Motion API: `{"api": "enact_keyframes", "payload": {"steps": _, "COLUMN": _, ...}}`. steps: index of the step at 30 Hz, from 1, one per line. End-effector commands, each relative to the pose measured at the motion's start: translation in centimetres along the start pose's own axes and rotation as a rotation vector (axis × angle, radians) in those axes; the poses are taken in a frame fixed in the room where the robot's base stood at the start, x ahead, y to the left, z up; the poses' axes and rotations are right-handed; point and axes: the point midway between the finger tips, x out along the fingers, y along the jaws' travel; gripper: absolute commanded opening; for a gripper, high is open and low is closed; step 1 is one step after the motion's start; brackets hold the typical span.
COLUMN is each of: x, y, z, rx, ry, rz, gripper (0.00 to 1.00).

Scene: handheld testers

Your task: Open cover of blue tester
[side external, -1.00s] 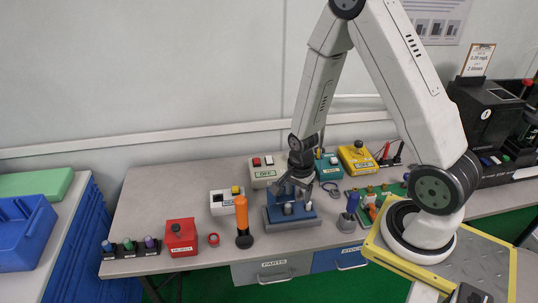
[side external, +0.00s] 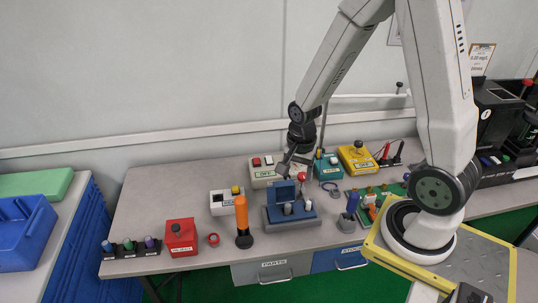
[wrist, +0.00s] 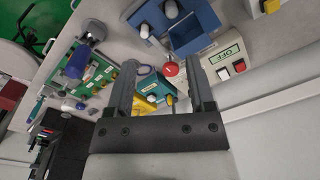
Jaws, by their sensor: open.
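The blue tester (side external: 294,219) stands mid-table on a grey base, with grey knobs on its top. Its blue cover (side external: 281,192) stands raised, roughly upright, at the rear left of the body. In the wrist view the blue tester (wrist: 203,22) is at the top, above and beyond my fingertips. My gripper (side external: 291,166) is open and empty, above and behind the tester, apart from the cover. In the wrist view its two fingers (wrist: 160,76) are wide apart, with a red knob (wrist: 171,69) seen between them.
The OFF box (side external: 264,172) is behind the tester, and a teal box (side external: 328,167) and yellow box (side external: 357,157) are to the right. An orange-handled tool (side external: 242,215) stands left. A red box (side external: 180,237) is farther left.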

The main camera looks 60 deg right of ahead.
Motion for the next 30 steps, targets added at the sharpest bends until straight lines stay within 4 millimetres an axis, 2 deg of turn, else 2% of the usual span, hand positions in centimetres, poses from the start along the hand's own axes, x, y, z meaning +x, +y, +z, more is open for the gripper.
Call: {"api": "enact_keyframes", "payload": {"steps": 30, "x": -4.1, "y": -0.6, "z": 4.5, "rx": -0.811, "ry": 0.082, "rz": -0.098, "gripper": 0.69}}
